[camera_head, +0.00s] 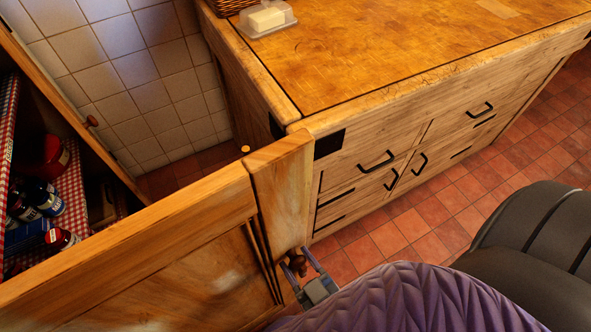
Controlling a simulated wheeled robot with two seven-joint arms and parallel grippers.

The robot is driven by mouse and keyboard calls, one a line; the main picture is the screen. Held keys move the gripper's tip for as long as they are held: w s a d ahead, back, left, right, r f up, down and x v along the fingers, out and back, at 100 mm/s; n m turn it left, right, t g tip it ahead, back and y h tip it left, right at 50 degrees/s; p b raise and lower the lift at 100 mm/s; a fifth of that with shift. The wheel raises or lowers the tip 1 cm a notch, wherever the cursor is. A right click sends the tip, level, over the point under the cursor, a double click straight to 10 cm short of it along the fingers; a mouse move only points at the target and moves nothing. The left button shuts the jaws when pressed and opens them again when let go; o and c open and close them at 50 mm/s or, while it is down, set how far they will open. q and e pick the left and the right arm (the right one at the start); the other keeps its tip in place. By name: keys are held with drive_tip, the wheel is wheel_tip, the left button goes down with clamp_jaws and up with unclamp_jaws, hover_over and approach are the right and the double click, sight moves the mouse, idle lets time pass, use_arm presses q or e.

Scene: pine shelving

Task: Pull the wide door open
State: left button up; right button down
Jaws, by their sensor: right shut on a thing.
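The wide wooden door (150,250) crosses the lower left of the head view, swung out from the shelving on the left, with its end post (280,180) close to the counter's corner. My right gripper (303,272) is at the bottom centre, shut on the door's dark round knob (297,265), on the door's outer face. The door's lower part runs out of the picture. My left gripper is not in view.
A wooden counter (400,60) with black-handled drawers stands right behind the door's end. Shelves at left hold jars (42,196) on checked cloth. Red tiled floor (400,235) is clear right of the gripper.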

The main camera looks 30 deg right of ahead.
idle(0.3)
drive_tip(key=shift+c, duration=0.7)
unclamp_jaws()
drive_tip(key=s, duration=1)
drive_tip(key=shift+d, duration=0.3)
drive_tip(key=shift+c, duration=0.3)
